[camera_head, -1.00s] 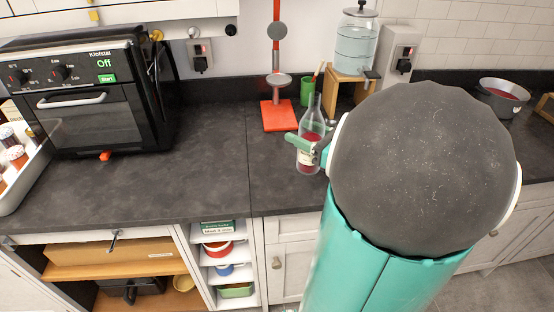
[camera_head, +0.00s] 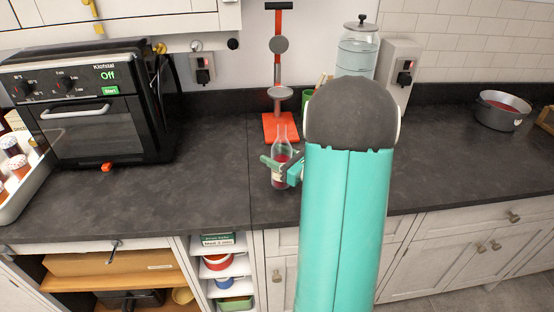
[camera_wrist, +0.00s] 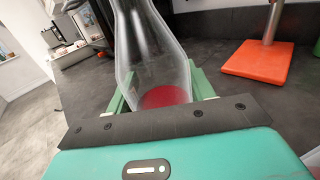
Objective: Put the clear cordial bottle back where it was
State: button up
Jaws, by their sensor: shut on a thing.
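The clear cordial bottle (camera_head: 281,158) is a glass bottle with red liquid low inside and a pale label. It is upright over the dark counter (camera_head: 215,185), in front of the red-based stand. My gripper (camera_head: 284,166) is shut on its body, with green fingers on either side. I cannot tell if its base touches the counter. In the wrist view the bottle (camera_wrist: 155,55) rises between the fingers, with the red liquid at its bottom; its top is cut off by the frame. The bottle's lower right side is partly hidden by my gripper in the head view.
The red-based stand (camera_head: 279,128) is close behind the bottle. A black oven (camera_head: 90,105) and a white tray of jars (camera_head: 22,180) stand left. A water dispenser (camera_head: 356,55) is behind my arm; a metal pot (camera_head: 502,110) is far right. The counter between oven and bottle is clear.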

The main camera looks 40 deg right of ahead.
jog(key=shift+f, duration=0.65)
jog(key=o, duration=1.4)
jog(key=shift+f, duration=0.15)
jog(key=shift+s, duration=0.25)
jog(key=s+d, duration=0.2)
jog(key=s, duration=0.9)
jog(key=shift+s, duration=0.2)
